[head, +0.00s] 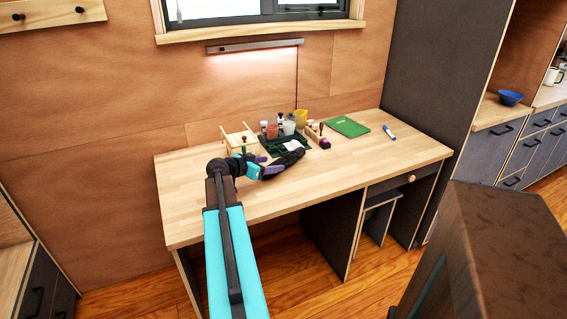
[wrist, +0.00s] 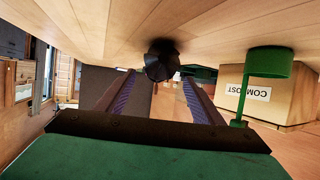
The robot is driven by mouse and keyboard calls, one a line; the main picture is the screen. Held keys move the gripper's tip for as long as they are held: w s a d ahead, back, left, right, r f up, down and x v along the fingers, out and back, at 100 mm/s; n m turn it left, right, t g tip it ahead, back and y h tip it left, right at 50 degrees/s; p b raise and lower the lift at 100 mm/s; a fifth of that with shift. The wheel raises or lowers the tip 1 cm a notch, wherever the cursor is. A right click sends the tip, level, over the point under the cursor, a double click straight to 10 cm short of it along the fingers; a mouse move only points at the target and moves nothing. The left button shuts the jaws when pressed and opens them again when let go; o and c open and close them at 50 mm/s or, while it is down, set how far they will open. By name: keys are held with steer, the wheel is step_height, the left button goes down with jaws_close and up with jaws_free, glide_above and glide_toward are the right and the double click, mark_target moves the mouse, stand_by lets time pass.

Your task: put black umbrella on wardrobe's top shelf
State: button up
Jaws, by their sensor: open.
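The black umbrella (head: 290,158) lies folded on the wooden desk (head: 205,200), just past my gripper, in the head view. In the wrist view its dark round end (wrist: 162,62) shows beyond and between my fingers. My gripper (head: 270,165) is low over the desk top, with its fingers pointing at the umbrella. In the wrist view the gripper (wrist: 162,95) is open, with a gap between its purple-padded fingers. I cannot tell whether a finger touches the umbrella. No wardrobe top shelf can be made out.
Behind the umbrella stand a wooden box (head: 241,142), several jars and a yellow cup (head: 301,117). A tall dark panel (head: 440,70) borders the desk's right end. The desk's front is clear.

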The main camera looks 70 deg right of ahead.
mark_target(281, 162)
steer(key=shift+s+d+f, duration=0.25)
steer(key=shift+d, duration=0.3)
steer(key=shift+d, duration=0.1)
steer(key=shift+p+x, duration=0.65)
steer(key=shift+x, duration=1.85)
steer(key=shift+s, duration=0.2)
steer(key=c, duration=1.5)
steer(key=shift+r, duration=0.1)
